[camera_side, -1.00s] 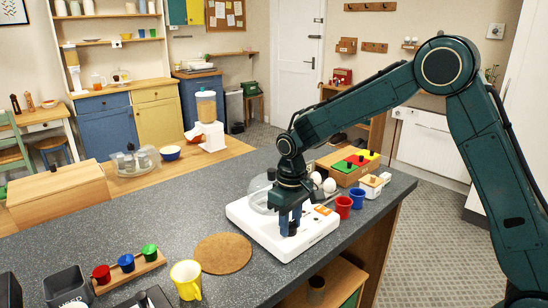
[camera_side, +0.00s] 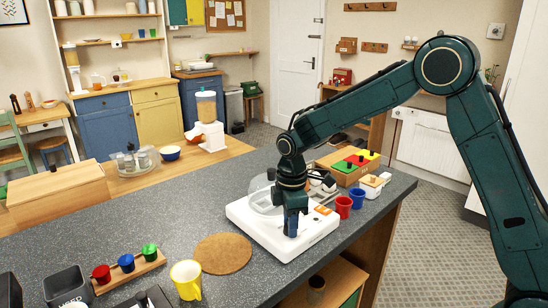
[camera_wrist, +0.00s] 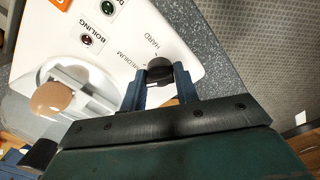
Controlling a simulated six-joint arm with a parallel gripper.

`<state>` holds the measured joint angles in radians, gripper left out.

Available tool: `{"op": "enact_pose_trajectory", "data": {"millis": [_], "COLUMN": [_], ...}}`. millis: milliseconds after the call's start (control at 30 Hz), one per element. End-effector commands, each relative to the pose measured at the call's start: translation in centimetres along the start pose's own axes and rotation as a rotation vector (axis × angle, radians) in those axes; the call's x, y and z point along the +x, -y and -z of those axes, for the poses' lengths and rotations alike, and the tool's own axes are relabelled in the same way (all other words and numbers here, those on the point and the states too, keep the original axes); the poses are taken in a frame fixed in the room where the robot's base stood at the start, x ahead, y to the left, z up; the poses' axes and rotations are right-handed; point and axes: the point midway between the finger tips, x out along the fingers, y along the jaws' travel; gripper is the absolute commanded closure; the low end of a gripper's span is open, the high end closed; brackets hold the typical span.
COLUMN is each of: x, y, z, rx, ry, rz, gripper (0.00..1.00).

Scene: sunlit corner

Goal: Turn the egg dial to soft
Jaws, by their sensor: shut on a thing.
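The egg cooker is a white base (camera_side: 318,240) on the grey counter, with a clear dome lid (camera_side: 260,199) at its back left. My gripper (camera_side: 291,230) points down at the front of the base. In the wrist view, my gripper (camera_wrist: 162,82) is shut on the black egg dial (camera_wrist: 160,69), one blue finger on each side. The words MEDIUM and HARD show beside the dial. The word soft does not show, and I cannot read the dial's pointer. A green light (camera_wrist: 108,7) and a red light (camera_wrist: 87,40), the latter by BOILING, are on the panel.
Red cup (camera_side: 343,207) and blue cup (camera_side: 357,198) stand right of the cooker. Behind them is a box with coloured panels (camera_side: 339,176). A round cork mat (camera_side: 222,254) and yellow mug (camera_side: 186,279) are to the left. The counter's front edge is close.

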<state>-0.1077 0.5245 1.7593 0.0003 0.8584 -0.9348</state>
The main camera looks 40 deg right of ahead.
Motion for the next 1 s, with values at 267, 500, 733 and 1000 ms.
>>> {"op": "enact_pose_trajectory", "data": {"millis": [267, 500, 733, 1000], "x": [-0.15, -0.16, -0.16, -0.16], "y": [-0.06, -0.06, -0.05, -0.05], "z": [0.1, 0.11, 0.11, 0.12], "rx": [-0.257, -0.432, -0.523, -0.548], "ry": [-0.003, -0.003, -0.003, -0.003], "rz": [-0.004, -0.004, -0.004, -0.004], "gripper": [0.93, 0.93, 0.93, 0.93]}}
